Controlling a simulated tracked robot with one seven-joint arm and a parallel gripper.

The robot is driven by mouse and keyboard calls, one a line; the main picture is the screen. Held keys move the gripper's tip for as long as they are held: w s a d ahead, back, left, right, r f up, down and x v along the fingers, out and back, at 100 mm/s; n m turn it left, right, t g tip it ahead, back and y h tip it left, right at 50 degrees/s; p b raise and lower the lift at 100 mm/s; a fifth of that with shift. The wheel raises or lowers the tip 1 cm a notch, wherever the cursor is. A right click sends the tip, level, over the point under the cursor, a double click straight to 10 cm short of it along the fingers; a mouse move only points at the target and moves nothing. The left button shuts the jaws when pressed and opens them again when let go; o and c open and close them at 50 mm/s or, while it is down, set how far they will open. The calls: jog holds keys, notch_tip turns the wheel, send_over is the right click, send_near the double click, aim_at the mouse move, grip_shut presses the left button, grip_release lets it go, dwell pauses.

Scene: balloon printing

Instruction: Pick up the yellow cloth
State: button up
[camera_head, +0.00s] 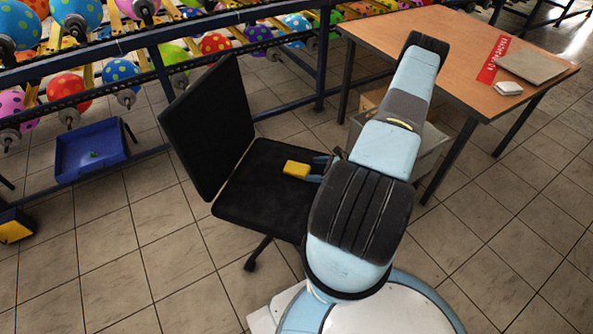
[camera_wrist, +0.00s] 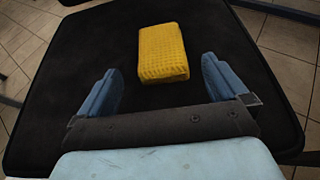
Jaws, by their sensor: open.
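The yellow cloth (camera_head: 297,169) is a small folded block lying on the black seat of the office chair (camera_head: 262,200). In the wrist view the yellow cloth (camera_wrist: 162,53) shows its ribbed weave and lies just beyond the fingertips, roughly midway between them. My gripper (camera_head: 322,168) is over the seat to the right of the cloth in the head view, partly hidden behind my arm. In the wrist view my gripper (camera_wrist: 160,80) is open, with its two blue fingers spread wider than the cloth and nothing held between them.
The chair's backrest (camera_head: 205,122) stands left of the cloth. A wooden table (camera_head: 450,50) with a red strip, a flat brown item and a white item is at right. A blue bin (camera_head: 92,150) and balloon racks are behind at left. The seat around the cloth is clear.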

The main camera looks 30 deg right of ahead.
aim_at(299, 167)
jog(key=shift+r+x, duration=0.15)
jog(key=shift+x, duration=1.6)
jog(key=shift+r+x, duration=0.15)
jog(key=shift+x, duration=1.6)
jog(key=shift+w, duration=0.2)
jog(key=shift+c, duration=0.2)
jog(key=c, duration=0.9)
